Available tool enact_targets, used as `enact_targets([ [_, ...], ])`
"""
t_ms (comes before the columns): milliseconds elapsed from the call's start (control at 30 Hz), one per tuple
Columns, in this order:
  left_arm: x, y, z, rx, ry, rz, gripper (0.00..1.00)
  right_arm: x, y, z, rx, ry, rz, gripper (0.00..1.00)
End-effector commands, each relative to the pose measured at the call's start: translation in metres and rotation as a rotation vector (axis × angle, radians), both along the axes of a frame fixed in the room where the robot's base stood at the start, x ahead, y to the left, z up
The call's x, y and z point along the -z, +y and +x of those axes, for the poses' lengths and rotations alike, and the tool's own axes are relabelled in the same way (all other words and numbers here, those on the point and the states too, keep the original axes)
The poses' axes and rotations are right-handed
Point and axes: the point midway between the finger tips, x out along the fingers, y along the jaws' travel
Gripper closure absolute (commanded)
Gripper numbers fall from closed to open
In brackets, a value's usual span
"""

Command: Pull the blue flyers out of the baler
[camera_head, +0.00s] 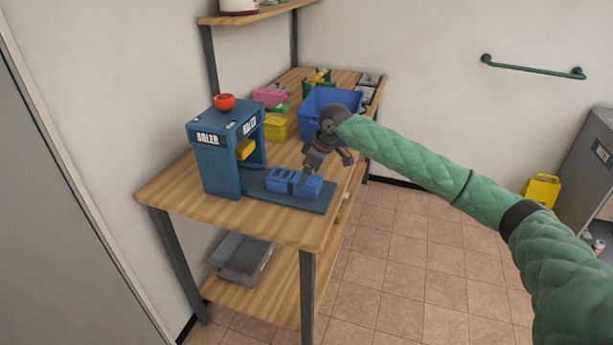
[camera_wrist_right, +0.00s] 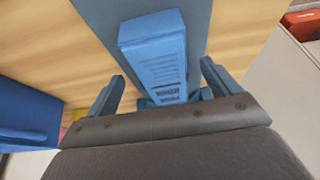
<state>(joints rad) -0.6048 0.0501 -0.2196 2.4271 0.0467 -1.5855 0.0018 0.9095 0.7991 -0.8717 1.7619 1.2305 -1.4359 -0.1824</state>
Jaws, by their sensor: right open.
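The blue baler (camera_head: 215,165) stands on the wooden table with a red knob (camera_head: 224,102) on top and a yellow part (camera_head: 245,149) in its opening. The bundle of blue flyers (camera_head: 288,180) lies on the baler's flat blue base plate (camera_head: 312,203), outside the upright frame. My right gripper (camera_head: 326,168) is open at the bundle's right end. In the right wrist view, the flyers (camera_wrist_right: 155,40) show between and beyond the two spread fingers (camera_wrist_right: 162,72). I cannot tell whether a finger touches them. My left gripper is not in view.
Behind the baler are a blue bin (camera_head: 318,103), yellow bundles (camera_head: 276,127) and a pink bundle (camera_head: 270,96). A grey tray (camera_head: 243,260) sits on the lower shelf. The table's front left corner is clear. The tiled floor right of the table is open.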

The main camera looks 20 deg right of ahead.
Motion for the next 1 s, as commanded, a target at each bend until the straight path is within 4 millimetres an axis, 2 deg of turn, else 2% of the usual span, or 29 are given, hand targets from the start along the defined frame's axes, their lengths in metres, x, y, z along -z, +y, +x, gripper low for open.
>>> enact_targets([
  [200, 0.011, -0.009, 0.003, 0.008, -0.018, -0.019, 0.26, -0.031, -0.012, -0.008, 0.000, -0.002, -0.001, 0.11],
  [400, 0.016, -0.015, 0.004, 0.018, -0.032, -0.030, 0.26, -0.053, -0.018, -0.013, -0.001, -0.001, -0.001, 0.11],
  [600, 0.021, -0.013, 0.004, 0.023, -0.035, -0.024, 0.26, -0.059, -0.020, -0.015, -0.001, 0.000, 0.000, 0.11],
  [1000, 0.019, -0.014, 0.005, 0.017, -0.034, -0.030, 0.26, -0.059, -0.020, -0.015, 0.000, 0.000, 0.000, 0.11],
])
